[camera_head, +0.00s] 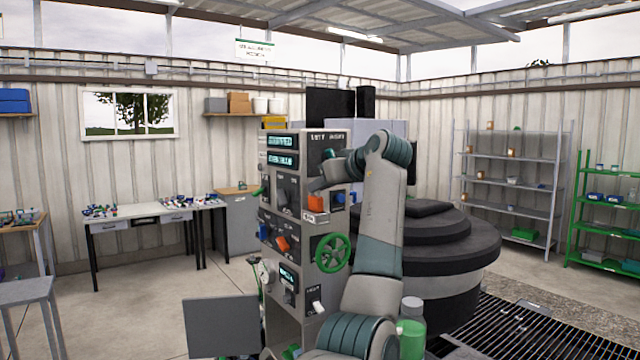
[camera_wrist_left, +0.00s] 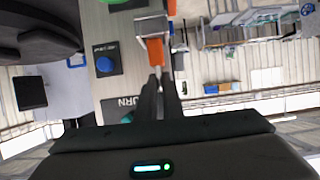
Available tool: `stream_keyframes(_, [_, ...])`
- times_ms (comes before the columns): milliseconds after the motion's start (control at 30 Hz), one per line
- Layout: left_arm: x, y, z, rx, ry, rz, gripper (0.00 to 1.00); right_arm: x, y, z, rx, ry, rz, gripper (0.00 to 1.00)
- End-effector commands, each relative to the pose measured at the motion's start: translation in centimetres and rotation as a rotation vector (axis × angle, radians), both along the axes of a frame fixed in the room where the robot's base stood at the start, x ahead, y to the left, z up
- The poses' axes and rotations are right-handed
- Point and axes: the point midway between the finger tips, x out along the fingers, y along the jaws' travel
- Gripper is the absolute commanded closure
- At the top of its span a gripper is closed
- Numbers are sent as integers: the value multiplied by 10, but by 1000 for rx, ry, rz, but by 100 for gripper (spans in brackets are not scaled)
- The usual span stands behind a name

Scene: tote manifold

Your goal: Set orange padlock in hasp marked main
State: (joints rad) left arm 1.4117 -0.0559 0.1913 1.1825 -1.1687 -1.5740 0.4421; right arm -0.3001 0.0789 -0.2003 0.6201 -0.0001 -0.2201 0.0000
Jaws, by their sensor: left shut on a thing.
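The orange padlock (camera_wrist_left: 155,52) is between the fingertips of my left gripper (camera_wrist_left: 158,80) in the left wrist view. A grey metal bracket (camera_wrist_left: 152,24), which looks like a hasp, is right at the padlock's far end; I cannot tell whether the shackle is through it. In the head view the orange padlock (camera_head: 311,202) shows small on the front of the grey panel column (camera_head: 312,262), just above a pale bracket (camera_head: 315,217). My left gripper (camera_head: 316,185) reaches in from the right, shut on it. The marking main is not readable. My right gripper is not in view.
A blue knob (camera_wrist_left: 105,65) sits close beside the fingers on the panel. A green handwheel (camera_head: 332,253) and a lower switch (camera_head: 316,300) stick out below. A round dark stepped platform (camera_head: 455,250) stands behind my arm. Worktables (camera_head: 150,222) and shelves (camera_head: 510,185) stand farther off.

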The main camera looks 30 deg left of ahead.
Motion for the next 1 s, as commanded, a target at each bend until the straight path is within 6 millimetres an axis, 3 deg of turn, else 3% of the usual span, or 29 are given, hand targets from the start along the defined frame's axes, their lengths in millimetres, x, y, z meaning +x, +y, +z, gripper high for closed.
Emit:
stream_keyframes(300, [0,0,-15,1,0,0,100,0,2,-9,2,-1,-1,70])
stream_keyframes(767, [0,0,-17,1,0,0,100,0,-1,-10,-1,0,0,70])
stream_keyframes(800, [0,0,-17,1,0,0,86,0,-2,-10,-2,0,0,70])
stream_keyframes(867, [0,0,-17,1,0,0,72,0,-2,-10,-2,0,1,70])
stream_keyframes(1000, [0,0,-17,0,0,0,71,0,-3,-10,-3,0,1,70])
